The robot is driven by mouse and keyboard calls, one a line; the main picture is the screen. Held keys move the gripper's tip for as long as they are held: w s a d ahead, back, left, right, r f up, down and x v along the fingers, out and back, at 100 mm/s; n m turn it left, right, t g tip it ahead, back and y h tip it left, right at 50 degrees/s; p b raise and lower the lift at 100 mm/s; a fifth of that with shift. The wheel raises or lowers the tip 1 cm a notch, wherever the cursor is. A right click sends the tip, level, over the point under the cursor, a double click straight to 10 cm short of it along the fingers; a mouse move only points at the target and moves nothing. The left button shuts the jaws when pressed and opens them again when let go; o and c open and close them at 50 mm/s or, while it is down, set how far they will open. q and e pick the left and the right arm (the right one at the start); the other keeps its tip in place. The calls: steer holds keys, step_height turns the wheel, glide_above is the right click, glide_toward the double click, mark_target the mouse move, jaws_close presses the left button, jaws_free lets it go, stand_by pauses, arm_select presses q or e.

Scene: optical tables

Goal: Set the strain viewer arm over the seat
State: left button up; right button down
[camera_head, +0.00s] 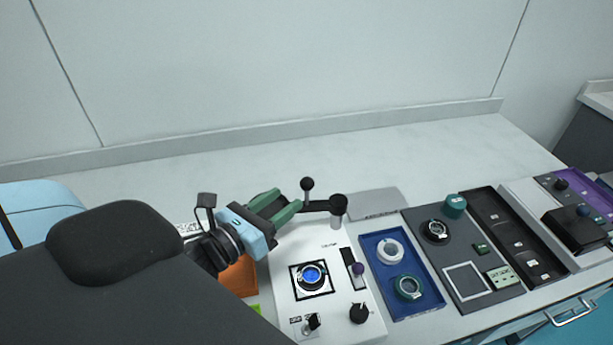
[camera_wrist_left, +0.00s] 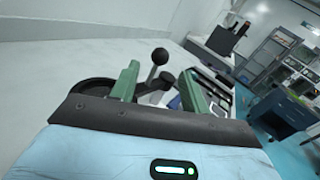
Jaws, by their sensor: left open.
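The strain viewer arm (camera_head: 318,206) is a black bar on a grey post with a dark cap, at the back of a white panel. A black ball knob (camera_head: 307,184) stands up from it; the knob also shows in the left wrist view (camera_wrist_left: 160,56). The seat (camera_head: 312,276) is a round, blue-lit holder in a black square on the panel; the arm is behind it. My left gripper (camera_head: 287,199) has green fingers, open, just left of the knob. In the left wrist view the knob appears between the fingers (camera_wrist_left: 160,75), with no clear contact. My right gripper is out of view.
The white panel (camera_head: 348,325) also carries a purple-topped slider (camera_head: 357,269) and a black dial (camera_head: 359,313). A blue tray (camera_head: 402,307) with two rings lies to its right, then a dark grey panel (camera_head: 478,299). The back of the table is mostly clear.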

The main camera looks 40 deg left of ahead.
mark_target(302, 186)
arm_select(q)
steer(key=shift+d+r, duration=0.1)
steer(key=shift+w, duration=0.2)
steer(key=w, duration=0.3)
steer(key=w+p, duration=0.1)
steer(key=w, duration=0.1)
steer(key=shift+w+d, duration=0.15)
steer(key=shift+d, duration=0.15)
steer(key=shift+w+d, duration=0.1)
steer(key=shift+w, duration=0.9)
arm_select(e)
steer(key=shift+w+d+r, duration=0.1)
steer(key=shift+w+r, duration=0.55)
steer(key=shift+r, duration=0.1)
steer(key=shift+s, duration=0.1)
arm_select(q)
jaws_close()
